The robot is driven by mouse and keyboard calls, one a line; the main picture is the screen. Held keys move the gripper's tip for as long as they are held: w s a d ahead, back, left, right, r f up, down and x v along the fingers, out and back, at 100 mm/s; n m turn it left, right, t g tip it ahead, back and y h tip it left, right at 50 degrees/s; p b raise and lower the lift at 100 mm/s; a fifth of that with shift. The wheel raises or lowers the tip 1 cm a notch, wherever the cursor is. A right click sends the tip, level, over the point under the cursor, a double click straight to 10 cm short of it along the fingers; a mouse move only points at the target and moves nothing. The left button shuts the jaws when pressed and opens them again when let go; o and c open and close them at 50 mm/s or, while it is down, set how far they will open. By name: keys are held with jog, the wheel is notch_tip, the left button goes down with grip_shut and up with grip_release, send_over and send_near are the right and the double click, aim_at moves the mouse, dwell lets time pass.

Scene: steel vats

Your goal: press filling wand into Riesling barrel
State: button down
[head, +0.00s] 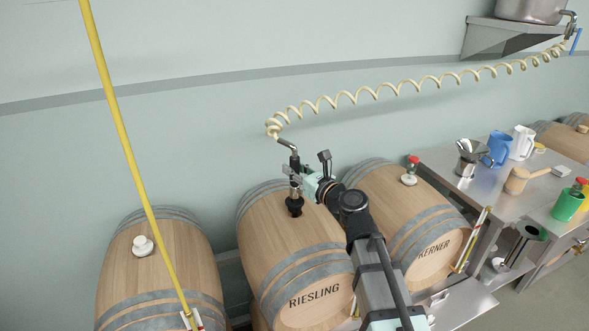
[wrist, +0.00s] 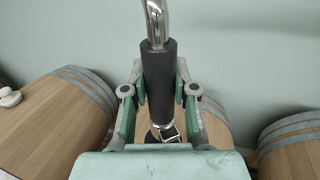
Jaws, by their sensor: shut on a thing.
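My gripper (head: 296,181) is shut on the filling wand (head: 294,161), around its dark grip sleeve, which also shows upright in the wrist view (wrist: 158,78). The wand's bent chrome top joins a cream coiled hose (head: 375,92). Its black lower end (head: 295,206) stands at the top of the Riesling barrel (head: 262,230), where the bung hole would be. The hole itself is hidden, and I cannot tell how deep the wand sits. In the wrist view my gripper hides most of the barrel below.
The Kerner barrel (head: 390,195) with a red-topped bung stands close on the right. Another barrel (head: 170,270) with a white bung (head: 143,245) is on the left. A yellow pole (head: 130,150) crosses the left side. A steel table (head: 470,190) holds jugs, a funnel and a mallet.

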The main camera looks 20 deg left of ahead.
aim_at(295, 185)
jog(key=shift+f+b, duration=1.1)
jog(key=shift+f, duration=0.6)
dwell(0.6)
jog(key=c, duration=0.8)
grip_release()
jog(key=shift+s+d, duration=0.1)
jog(key=v, duration=1.1)
jog(key=shift+s+d, duration=0.2)
jog(key=shift+d, duration=0.15)
